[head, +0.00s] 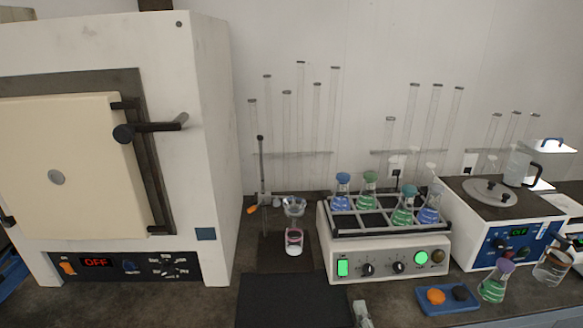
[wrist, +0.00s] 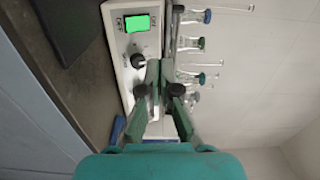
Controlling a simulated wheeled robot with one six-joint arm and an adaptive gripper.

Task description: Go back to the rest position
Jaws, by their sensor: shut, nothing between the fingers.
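My gripper (wrist: 160,68) shows in the wrist view with its fingers together and nothing between them. It is in front of the shaker (wrist: 122,75), which appears turned on its side there, with the lit green switch (wrist: 137,23) and a black knob beside the fingers. I cannot tell whether the fingers touch the panel. In the head view the shaker (head: 385,262) stands upright, its green switch (head: 342,267) lit. Several stoppered flasks with blue or green liquid, such as the front green flask (head: 403,212), sit in its rack.
A large furnace (head: 215,130) reading OFF stands at left. A stand with a funnel (head: 293,207) is left of the shaker. A dark mat (head: 285,300) lies in front. At right are a hot bath (head: 490,232), a blue tray (head: 425,306), a green flask (head: 493,287) and a beaker (head: 552,268).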

